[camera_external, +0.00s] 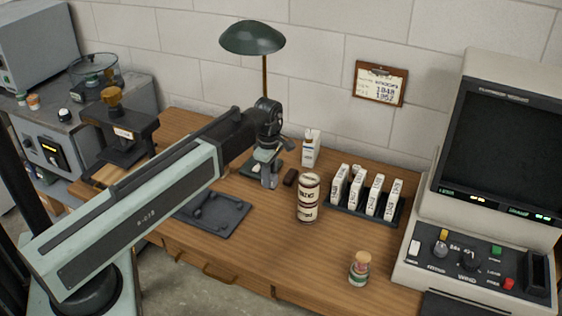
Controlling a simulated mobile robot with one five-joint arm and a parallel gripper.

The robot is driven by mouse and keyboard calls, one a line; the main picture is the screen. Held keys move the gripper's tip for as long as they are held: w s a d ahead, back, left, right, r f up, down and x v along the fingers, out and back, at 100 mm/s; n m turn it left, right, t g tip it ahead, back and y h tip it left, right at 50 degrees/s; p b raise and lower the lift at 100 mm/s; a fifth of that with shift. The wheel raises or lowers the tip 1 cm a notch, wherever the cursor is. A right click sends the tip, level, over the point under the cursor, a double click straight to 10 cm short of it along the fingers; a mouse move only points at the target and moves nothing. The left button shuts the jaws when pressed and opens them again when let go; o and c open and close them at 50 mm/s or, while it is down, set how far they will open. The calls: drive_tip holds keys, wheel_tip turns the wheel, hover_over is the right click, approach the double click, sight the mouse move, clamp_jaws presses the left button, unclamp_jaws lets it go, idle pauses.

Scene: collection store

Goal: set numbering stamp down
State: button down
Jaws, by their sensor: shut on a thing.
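My gripper (269,181) points down over the wooden desk (255,245), just in front of the green desk lamp's pole. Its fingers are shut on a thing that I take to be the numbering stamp. The stamp is small and mostly hidden by the fingers, so its shape does not show clearly. I cannot tell whether it touches the desk. A small dark brown block (290,177) lies just right of the fingertips.
A labelled can (308,198) stands right of my gripper, with a white carton (311,148) behind. A black rack (369,214) holds several white boxes. A corked jar (360,268) is near the front edge. A dark tray (212,213) lies left. Desk between can and jar is clear.

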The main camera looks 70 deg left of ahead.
sight(270, 200)
wheel_tip(270, 200, down, 7)
drive_tip(key=b, duration=0.5)
drive_tip(key=shift+r, duration=0.4)
drive_tip(key=shift+f, duration=0.15)
drive_tip(key=c, duration=1.1)
unclamp_jaws()
wheel_tip(270, 200, up, 13)
drive_tip(key=p, duration=1.2)
drive_tip(key=shift+f, duration=0.3)
